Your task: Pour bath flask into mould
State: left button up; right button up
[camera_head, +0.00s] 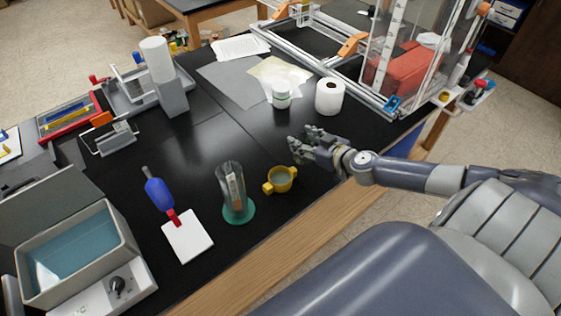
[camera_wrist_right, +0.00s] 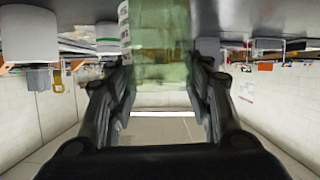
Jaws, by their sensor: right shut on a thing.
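The likely mould is a yellow two-handled cup (camera_head: 281,180) standing upright near the front edge of the black bench, its inside grey-green. My right gripper (camera_head: 303,143) is just behind and right of the cup, apart from it. In the right wrist view my right gripper (camera_wrist_right: 160,75) is shut on a clear, green-tinted flask (camera_wrist_right: 160,40) with a white printed label and an amber band. The head view does not show the held flask clearly. I cannot tell its tilt or fill there. A bath of blue water (camera_head: 80,258) stands at the left. My left gripper is not in view.
A tall clear cylinder on a green base (camera_head: 240,212) stands left of the cup. A white jar (camera_head: 281,92) and paper roll (camera_head: 329,96) stand behind my gripper. The bench middle is clear.

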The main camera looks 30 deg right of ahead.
jog(key=shift+d+f, duration=0.1)
jog(key=shift+d, duration=0.1)
jog(key=shift+r, duration=0.2)
jog(key=shift+m, duration=0.3)
notch_tip(320, 180, up, 5)
jog(key=shift+f, duration=0.15)
jog(key=shift+s+f, duration=0.1)
